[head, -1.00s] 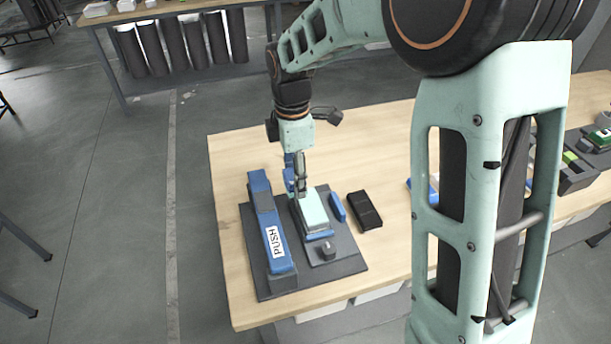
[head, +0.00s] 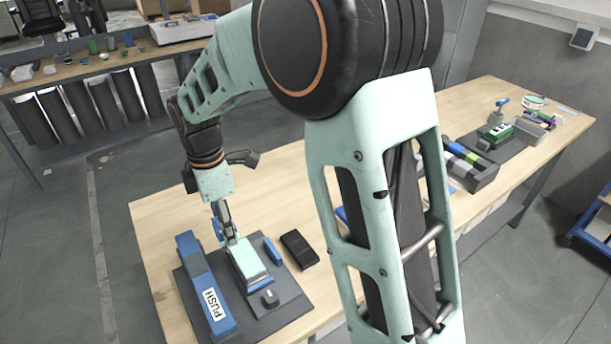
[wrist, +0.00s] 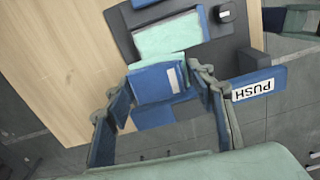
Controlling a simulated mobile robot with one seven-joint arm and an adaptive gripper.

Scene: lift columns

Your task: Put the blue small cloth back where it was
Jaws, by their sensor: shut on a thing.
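My gripper (head: 230,238) points down at the far edge of a pale mint block (head: 249,258) with a blue base, on a dark grey board (head: 285,303). In the wrist view my gripper (wrist: 163,74) has its fingers on either side of a blue piece (wrist: 152,82) with a light grey patch, which looks like the blue small cloth. It is shut on this piece. The mint block (wrist: 168,38) lies just beyond it. Whether the blue piece touches the block or board cannot be told. In the head view the fingers mostly hide it.
A long blue bar marked PUSH (head: 208,290) stands left of the mint block. A small blue piece (head: 272,249) and a black tray (head: 299,249) lie to its right. A small grey knob (head: 269,297) stands in front. Bare wooden tabletop (head: 160,225) lies behind the board.

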